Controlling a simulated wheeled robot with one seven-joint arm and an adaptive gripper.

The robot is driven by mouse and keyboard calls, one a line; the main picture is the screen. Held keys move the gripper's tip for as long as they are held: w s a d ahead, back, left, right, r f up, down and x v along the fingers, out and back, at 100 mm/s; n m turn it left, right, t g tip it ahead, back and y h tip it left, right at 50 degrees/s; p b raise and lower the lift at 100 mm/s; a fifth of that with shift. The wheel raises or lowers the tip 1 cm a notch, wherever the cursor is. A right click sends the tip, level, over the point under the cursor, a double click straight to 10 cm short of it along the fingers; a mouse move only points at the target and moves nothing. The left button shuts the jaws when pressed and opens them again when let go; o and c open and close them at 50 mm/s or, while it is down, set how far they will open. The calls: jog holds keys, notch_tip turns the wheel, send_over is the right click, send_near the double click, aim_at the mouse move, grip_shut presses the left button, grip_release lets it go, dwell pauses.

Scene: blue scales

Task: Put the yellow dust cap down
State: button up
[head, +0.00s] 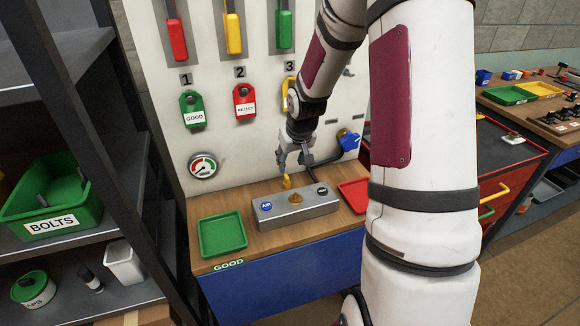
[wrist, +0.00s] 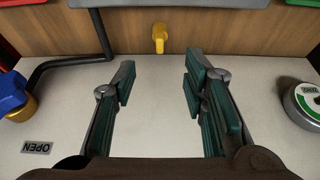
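The yellow dust cap (head: 286,182) is on the wooden bench, just behind the metal block (head: 270,211) marked AIR. In the wrist view the yellow dust cap (wrist: 160,38) shows on the wood, close to the white panel's lower edge. My gripper (head: 294,160) hangs above and behind the block, beside the panel. In the wrist view my gripper (wrist: 160,76) is open, with nothing between its fingers. The cap lies beyond the fingertips, roughly centred between them, and does not touch them. A brass fitting (head: 295,198) sits on the block's top.
A green tray (head: 222,234) marked GOOD stands left of the block, and a red tray (head: 354,195) right of it. A blue valve (head: 348,139) with a dark pipe and a gauge (head: 203,166) stick out from the panel (head: 240,140). Some bare wood surrounds the block.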

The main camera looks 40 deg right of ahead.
jog(key=s+a+r+n, duration=0.1)
jog(key=s+a+r, duration=0.45)
jog(key=r, duration=0.25)
jog(key=s+a+r+n, duration=0.1)
jog(key=s+a+r, duration=0.3)
jog(key=a+r, duration=0.3)
jog(key=s+a+r, duration=0.3)
jog(key=s+a, duration=0.1)
jog(key=s, duration=0.4)
jog(key=s+a+r+n+t+y, duration=0.1)
jog(key=s+a+r, duration=0.3)
jog(key=s, duration=0.5)
jog(key=shift+w+r, duration=0.1)
